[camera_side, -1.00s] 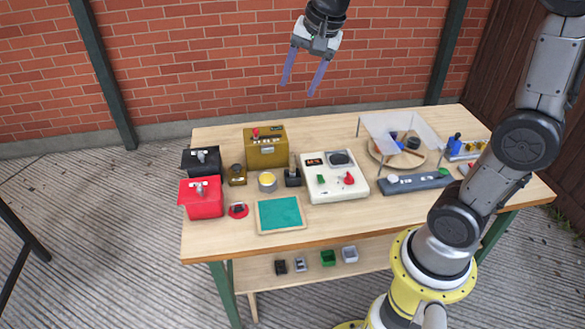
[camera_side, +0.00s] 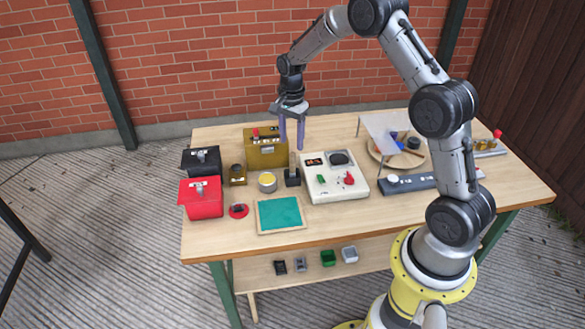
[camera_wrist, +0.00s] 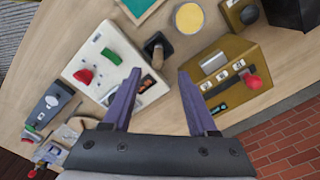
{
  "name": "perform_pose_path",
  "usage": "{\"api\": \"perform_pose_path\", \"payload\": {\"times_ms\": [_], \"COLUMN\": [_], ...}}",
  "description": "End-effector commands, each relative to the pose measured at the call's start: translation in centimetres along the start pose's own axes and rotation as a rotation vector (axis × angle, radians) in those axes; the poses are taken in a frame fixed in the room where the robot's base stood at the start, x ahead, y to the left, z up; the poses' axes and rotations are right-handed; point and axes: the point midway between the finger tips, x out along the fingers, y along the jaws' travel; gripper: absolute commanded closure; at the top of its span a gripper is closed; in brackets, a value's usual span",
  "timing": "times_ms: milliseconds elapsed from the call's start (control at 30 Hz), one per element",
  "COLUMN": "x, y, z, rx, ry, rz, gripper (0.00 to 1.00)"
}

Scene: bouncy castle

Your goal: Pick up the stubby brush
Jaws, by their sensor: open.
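The stubby brush, as I take it, has a dark block-like base and a short tan upright handle. It stands on the table in the side view (camera_side: 292,180), between the ochre box and the white console. My gripper (camera_side: 292,148) is open and empty, pointing down above the brush, its two purple fingers apart. In the wrist view the brush (camera_wrist: 157,48) shows just beyond the fingertips, roughly between them, and my gripper (camera_wrist: 159,72) does not appear to touch it.
The ochre box (camera_side: 265,152) stands close behind left, and the white console (camera_side: 336,186) close on the right. A yellow-topped round tin (camera_side: 267,182) is left of the brush. A teal-topped board (camera_side: 280,214) lies in front. Bare table lies between the brush and the board.

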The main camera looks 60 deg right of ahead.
Motion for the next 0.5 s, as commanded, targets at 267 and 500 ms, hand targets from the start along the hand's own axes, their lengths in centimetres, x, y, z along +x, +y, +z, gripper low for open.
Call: {"api": "perform_pose_path", "payload": {"times_ms": [267,500], "x": [3.3,5.8], "y": [0.1,0.3], "z": [0.0,0.1], "rx": [-0.001,-0.001], "ry": [0.000,-0.001], "rz": [0.001,0.003], "gripper": [0.41,0.41]}}
